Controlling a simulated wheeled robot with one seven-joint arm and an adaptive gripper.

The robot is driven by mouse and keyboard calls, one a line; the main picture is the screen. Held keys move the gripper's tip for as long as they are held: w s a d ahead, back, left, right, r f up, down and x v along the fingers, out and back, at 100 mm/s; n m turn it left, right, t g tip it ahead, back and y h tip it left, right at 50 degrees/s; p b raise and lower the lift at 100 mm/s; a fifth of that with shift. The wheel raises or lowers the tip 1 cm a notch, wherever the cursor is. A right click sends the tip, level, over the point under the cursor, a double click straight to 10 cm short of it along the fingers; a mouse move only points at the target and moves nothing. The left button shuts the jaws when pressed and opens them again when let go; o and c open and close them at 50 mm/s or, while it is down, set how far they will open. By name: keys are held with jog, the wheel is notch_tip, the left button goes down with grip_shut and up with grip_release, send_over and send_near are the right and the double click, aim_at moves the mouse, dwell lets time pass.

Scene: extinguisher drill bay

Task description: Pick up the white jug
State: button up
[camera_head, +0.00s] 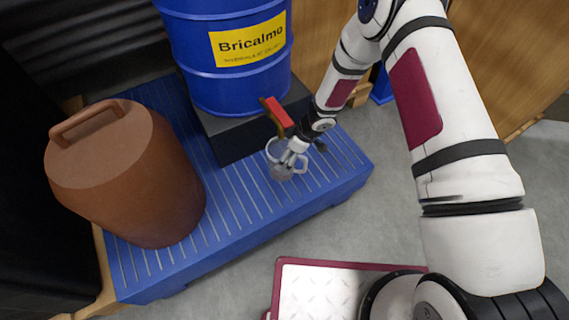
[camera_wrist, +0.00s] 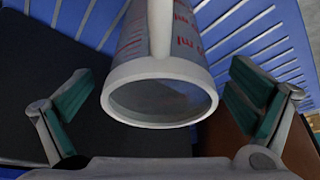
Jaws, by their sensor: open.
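The white jug (camera_wrist: 122,76) has red volume marks in ml, and fills the upper middle of the wrist view. Its round rim faces the camera, and its pale handle runs up the middle of that view. My gripper (camera_wrist: 160,95) is open, with one green-padded finger on each side of the jug; both look apart from it. In the head view the jug (camera_head: 281,173) is small and partly hidden by my gripper (camera_head: 292,152), on or just above the blue slatted platform (camera_head: 240,198).
A blue drum (camera_head: 228,80) with a yellow label stands on a black block (camera_head: 232,140) behind the jug. A red lever (camera_head: 276,115) is close to my wrist. A large brown lidded container (camera_head: 125,180) stands at left. Grey floor lies in front.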

jog(key=c, duration=1.5)
jog(key=shift+r, duration=0.1)
jog(key=shift+c, duration=0.2)
